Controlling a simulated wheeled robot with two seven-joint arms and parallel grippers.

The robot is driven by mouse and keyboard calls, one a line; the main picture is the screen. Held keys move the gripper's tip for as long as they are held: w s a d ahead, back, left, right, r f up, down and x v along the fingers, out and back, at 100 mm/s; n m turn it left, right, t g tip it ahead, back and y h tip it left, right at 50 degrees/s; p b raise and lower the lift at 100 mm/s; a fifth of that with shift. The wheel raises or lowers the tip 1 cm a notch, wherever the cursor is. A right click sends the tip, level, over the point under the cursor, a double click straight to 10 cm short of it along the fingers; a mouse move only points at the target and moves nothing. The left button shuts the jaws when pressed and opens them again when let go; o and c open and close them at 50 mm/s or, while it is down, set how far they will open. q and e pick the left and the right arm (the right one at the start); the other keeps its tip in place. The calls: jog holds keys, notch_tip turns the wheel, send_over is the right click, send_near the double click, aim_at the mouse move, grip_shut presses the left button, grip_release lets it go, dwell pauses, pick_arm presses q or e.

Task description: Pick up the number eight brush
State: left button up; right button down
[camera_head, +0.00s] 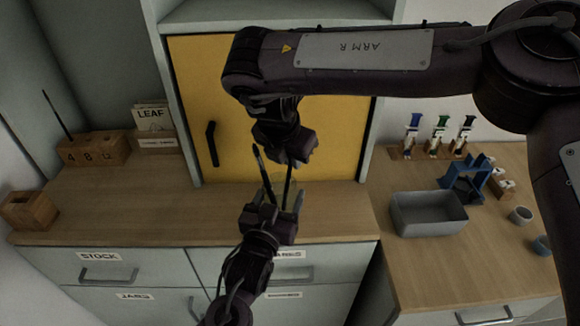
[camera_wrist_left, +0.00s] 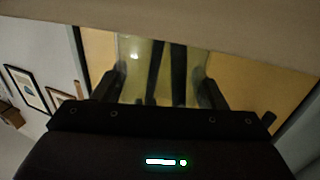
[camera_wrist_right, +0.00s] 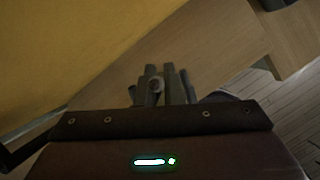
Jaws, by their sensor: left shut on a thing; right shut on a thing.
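My left gripper (camera_head: 275,204) is shut on a clear, yellowish jar (camera_wrist_left: 140,48) and holds it in front of the yellow door. Two dark brushes stand in the jar: one leans left (camera_head: 260,164), the other (camera_head: 289,180) rises to my right gripper (camera_head: 291,160). Both handles also show through the glass in the left wrist view. My right gripper is shut on the right-hand brush; its round end (camera_wrist_right: 156,85) shows between the fingers. A wooden block marked 4, 8, 12 (camera_head: 92,148) stands at left with one brush (camera_head: 57,113) at the 4 end. No number is readable on the brushes.
The right counter holds a grey bin (camera_head: 428,214), a blue stand (camera_head: 466,180), several coloured syringes and small cups. The counter's middle-left is clear.

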notch_tip(320, 180, up, 18)
dwell(0.4)
pick_arm(q)
jog(key=o, duration=1.2)
jog(key=shift+s, duration=0.1)
